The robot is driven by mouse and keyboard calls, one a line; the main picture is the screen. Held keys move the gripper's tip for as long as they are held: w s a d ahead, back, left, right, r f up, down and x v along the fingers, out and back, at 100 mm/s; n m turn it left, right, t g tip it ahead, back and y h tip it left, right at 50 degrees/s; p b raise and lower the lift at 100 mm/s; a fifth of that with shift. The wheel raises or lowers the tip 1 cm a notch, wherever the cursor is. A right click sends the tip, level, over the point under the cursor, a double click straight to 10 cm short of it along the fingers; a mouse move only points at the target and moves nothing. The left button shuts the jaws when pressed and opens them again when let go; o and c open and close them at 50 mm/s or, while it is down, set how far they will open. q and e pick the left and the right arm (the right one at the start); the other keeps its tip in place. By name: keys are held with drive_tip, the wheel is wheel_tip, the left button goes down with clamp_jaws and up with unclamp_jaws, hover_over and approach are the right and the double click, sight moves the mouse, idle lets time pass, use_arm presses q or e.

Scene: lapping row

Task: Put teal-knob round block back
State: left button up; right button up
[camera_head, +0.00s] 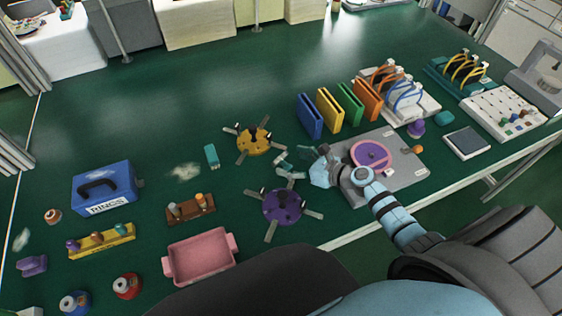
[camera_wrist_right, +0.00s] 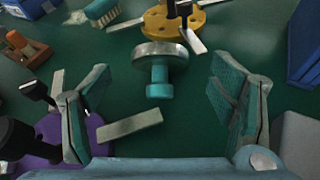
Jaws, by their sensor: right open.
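The teal-knob round block (camera_wrist_right: 160,73), a grey metal disc with a teal knob, shows in the right wrist view just ahead of my right gripper (camera_wrist_right: 163,92). Its knob points towards the gripper, between the fingers' lines and apart from both. In the head view the block (camera_head: 280,153) is small and partly unclear beside the fingers. My right gripper (camera_head: 294,163) is open there, reaching left past the grey lapping machine with its pink-rimmed purple plate (camera_head: 370,153). My left gripper is out of view.
A purple disc with metal arms (camera_head: 282,207) lies close below the gripper, and a yellow one (camera_head: 254,141) lies beyond. Several coloured upright plates (camera_head: 330,110) stand behind. A pink tray (camera_head: 200,258) and blue rings box (camera_head: 103,187) are at left. The green table's far middle is clear.

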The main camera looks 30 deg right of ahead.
sight(285, 162)
drive_tip(key=x, duration=0.3)
drive_tip(key=shift+w+f+b, duration=0.1)
drive_tip(key=shift+w+b, duration=0.15)
drive_tip(key=shift+b, duration=0.05)
drive_tip(key=shift+s, duration=0.2)
drive_tip(key=shift+c, duration=1)
drive_tip(key=shift+r, duration=0.2)
drive_tip(key=c, duration=1.5)
